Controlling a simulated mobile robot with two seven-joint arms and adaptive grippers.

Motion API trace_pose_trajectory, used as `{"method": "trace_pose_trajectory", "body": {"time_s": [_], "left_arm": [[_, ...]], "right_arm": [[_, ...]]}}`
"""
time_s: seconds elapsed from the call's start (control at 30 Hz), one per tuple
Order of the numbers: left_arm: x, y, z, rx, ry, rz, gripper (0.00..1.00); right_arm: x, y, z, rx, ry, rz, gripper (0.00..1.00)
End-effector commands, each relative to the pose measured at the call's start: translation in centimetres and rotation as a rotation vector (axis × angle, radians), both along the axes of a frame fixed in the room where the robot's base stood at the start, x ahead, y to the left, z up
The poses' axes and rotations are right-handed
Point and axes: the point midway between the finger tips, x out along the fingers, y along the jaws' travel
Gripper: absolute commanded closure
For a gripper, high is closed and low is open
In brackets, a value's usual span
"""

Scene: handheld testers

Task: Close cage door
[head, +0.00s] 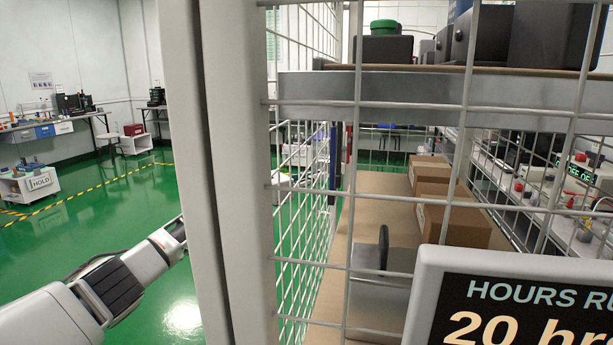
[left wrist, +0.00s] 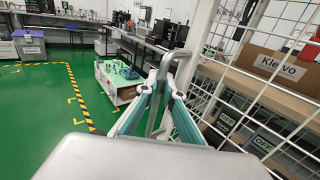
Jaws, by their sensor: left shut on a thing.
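The wire-mesh cage fills the right of the head view, with pale grey upright frame bars (head: 236,150) near the middle and white mesh (head: 300,210) beside them. Which part is the door I cannot tell for sure. In the left wrist view a bent grey handle (left wrist: 178,54) stands between the fingers of my left gripper (left wrist: 160,85), which is shut on it. White mesh also shows at the right of that view (left wrist: 235,75). In the head view my left arm comes in from the lower left, and the gripper's tips are hidden behind the upright bar. My right gripper is not in view.
Inside the cage, cardboard boxes (head: 448,218) sit on a brown shelf, with dark cases (head: 483,35) above. A display reading "HOURS RU" (head: 520,305) blocks the lower right. Green floor (head: 110,215) is open at the left, with a HOLD cart (head: 30,185) farther off.

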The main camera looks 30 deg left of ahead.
Motion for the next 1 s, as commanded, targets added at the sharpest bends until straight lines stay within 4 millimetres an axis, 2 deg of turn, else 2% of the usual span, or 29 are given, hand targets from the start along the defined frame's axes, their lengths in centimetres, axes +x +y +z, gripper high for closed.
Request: {"method": "trace_pose_trajectory", "body": {"time_s": [0.03, 0.2, 0.63, 0.7, 0.73, 1.0], "left_arm": [[0.1, -0.9, -0.6, 0.0, 0.009, -0.01, 1.0], [0.4, -1.8, -0.6, 0.002, 0.008, -0.011, 1.0], [0.5, -2.5, -0.6, 0.0, 0.008, -0.017, 1.0], [0.5, -2.5, -0.6, 0.0, 0.008, -0.018, 0.8], [0.5, -2.5, -0.6, 0.0, 0.008, -0.017, 0.76], [0.5, -2.1, -0.3, 0.001, 0.004, -0.011, 0.76]], "right_arm": [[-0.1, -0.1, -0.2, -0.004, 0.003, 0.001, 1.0], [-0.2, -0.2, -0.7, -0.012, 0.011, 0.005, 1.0], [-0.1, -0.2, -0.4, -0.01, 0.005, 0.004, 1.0], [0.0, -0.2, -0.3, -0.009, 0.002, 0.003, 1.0], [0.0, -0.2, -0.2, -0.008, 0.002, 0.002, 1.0], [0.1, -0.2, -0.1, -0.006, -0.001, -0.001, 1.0]]}}
